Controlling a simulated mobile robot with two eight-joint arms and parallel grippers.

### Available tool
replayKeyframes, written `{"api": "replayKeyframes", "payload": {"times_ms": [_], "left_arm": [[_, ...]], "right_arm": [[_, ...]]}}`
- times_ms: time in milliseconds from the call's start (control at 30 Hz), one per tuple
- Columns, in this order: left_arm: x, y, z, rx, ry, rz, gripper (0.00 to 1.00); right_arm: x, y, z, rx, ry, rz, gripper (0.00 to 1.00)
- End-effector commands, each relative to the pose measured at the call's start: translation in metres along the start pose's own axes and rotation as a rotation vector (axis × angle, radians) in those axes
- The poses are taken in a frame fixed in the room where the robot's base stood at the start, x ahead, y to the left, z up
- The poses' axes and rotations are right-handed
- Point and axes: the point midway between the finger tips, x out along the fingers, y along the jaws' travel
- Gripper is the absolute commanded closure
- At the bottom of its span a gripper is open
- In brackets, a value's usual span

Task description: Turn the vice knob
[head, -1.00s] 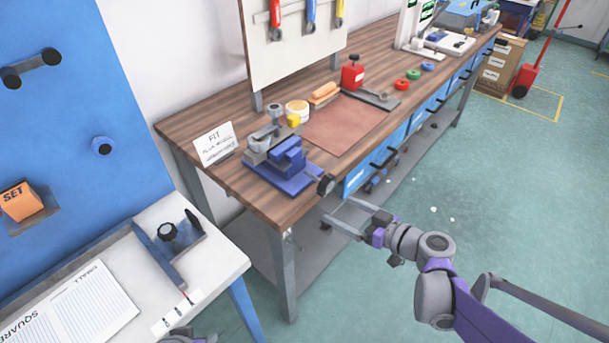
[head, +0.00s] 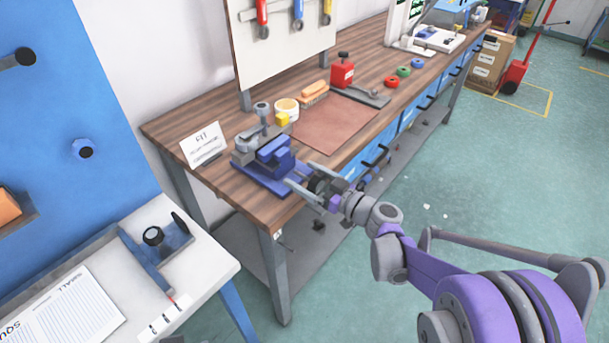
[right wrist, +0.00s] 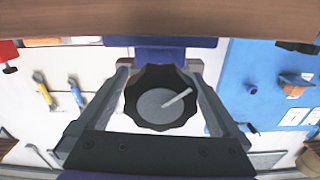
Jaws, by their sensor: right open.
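The blue vice (head: 262,165) with grey parts sits on the front left corner of the wooden workbench. Its round dark knob (right wrist: 160,98) has a scalloped rim and a grey face with a light pointer line, tilted up to the right in the right wrist view. My right gripper (head: 298,184) is open at the front of the vice. In the right wrist view its fingers (right wrist: 159,68) lie on either side of the knob; I cannot tell whether they touch it. In the head view the gripper partly hides the knob. My left gripper is not in view.
The workbench (head: 215,108) holds a FIT sign (head: 204,145), a yellow-white tub (head: 287,107), a brush (head: 314,93), a red can (head: 342,72) and a brown mat (head: 335,122). A white table (head: 195,265) stands at the lower left.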

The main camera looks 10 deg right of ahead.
Motion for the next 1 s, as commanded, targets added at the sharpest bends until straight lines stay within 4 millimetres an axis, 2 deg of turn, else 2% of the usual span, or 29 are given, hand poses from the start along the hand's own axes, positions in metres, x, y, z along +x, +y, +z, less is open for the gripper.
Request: {"api": "replayKeyframes", "payload": {"times_ms": [333, 767, 1000], "left_arm": [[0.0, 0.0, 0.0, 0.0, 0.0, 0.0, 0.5], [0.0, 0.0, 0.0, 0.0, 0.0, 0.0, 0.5], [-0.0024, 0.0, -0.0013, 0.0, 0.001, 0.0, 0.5]], "right_arm": [[0.0042, 0.0002, 0.0001, 0.0, 0.0, 0.001, 0.0], [0.004, 0.0001, 0.0001, 0.0, -0.001, 0.001, 0.77], [0.004, 0.0008, -0.0004, 0.104, -0.001, 0.001, 0.79]]}}
